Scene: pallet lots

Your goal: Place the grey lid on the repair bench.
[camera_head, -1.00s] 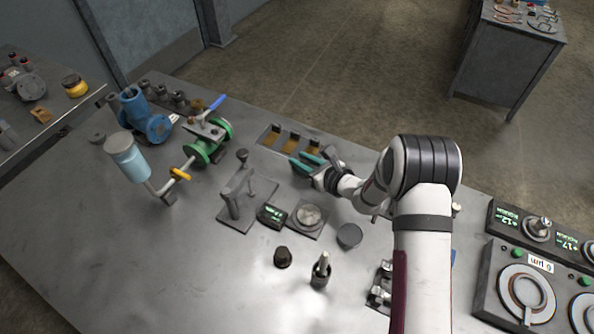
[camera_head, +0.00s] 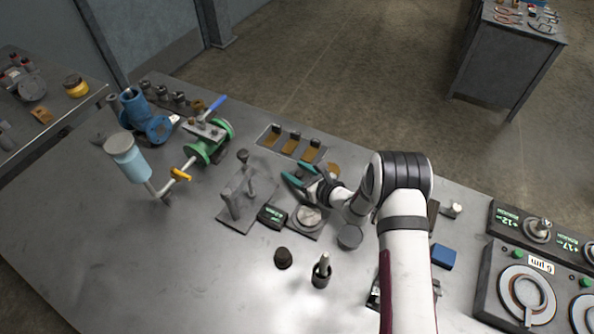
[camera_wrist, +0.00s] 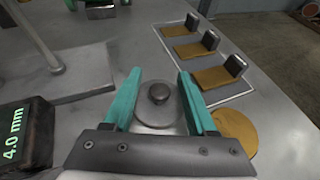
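A grey round lid with a dark knob (camera_wrist: 160,94) lies on the metal table in the wrist view, between the two teal fingers of my gripper (camera_wrist: 160,88). The fingers stand apart on either side of the knob, and I see no contact with it. In the head view my gripper (camera_head: 292,176) is low over the table beside the slotted tray, and the lid cannot be made out there. A grey bench with pliers on it (camera_head: 508,62) stands at the back right, and another bench (camera_head: 62,112) at the left; no label shows which is the repair bench.
A tray outline with several brown-and-black pieces (camera_head: 268,143) lies behind my gripper, with a brass disc (camera_head: 333,169) nearby. A stand (camera_head: 232,208), a 4.0 mm display (camera_head: 272,217) and a round gauge plate (camera_head: 309,217) crowd the front. Open floor separates the benches.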

